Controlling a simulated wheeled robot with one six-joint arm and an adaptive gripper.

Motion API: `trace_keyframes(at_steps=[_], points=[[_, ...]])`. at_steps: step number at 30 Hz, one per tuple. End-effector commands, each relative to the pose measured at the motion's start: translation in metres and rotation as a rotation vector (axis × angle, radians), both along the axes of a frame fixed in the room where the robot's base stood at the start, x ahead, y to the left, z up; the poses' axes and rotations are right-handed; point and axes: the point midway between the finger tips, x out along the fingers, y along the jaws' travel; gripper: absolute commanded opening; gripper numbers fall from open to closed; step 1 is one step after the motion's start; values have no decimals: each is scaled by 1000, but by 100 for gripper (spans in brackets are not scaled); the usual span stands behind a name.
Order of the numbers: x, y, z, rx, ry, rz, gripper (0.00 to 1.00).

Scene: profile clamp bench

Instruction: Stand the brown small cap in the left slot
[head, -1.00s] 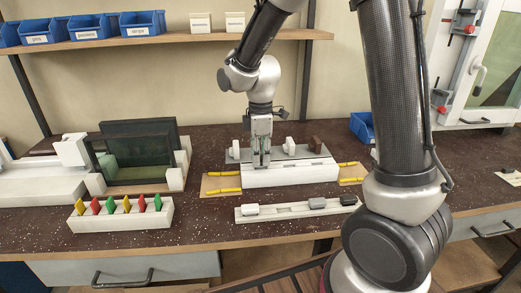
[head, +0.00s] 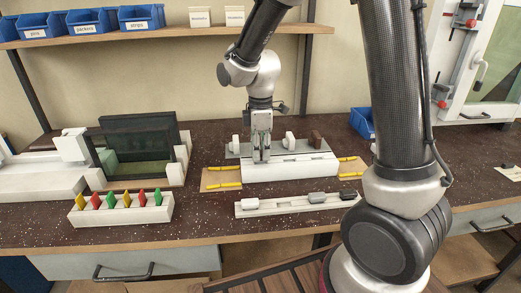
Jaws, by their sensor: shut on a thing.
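My gripper (head: 261,155) points straight down at the left part of the long white profile block (head: 295,170) on the bench. Its fingers are close together, with the tips at the block's top face. What is between them is too small and covered to make out. No brown small cap shows in the low white tray (head: 272,208) in front, so it appears to be the held piece. The left slot is hidden behind the fingers. Whether the cap touches the slot I cannot tell.
The tray holds a white cap (head: 249,205), a grey cap (head: 317,198) and a black cap (head: 348,194). Behind the block stand white clamp pieces (head: 290,139) and a brown block (head: 314,138). A rack of coloured pieces (head: 120,213) stands at left.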

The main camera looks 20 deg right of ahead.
Motion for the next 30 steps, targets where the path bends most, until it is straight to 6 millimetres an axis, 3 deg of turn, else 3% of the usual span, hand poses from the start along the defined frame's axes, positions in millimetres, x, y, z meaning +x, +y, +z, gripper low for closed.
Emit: trace_keyframes(at_steps=[24, 25, 27, 28, 30], points=[[0, 0, -12, 0, 0, 0, 13], [0, 0, -12, 0, 0, 0, 27], [0, 0, -12, 0, 0, 0, 40], [0, 0, -12, 0, 0, 0, 45], [0, 0, -12, 0, 0, 0, 47]])
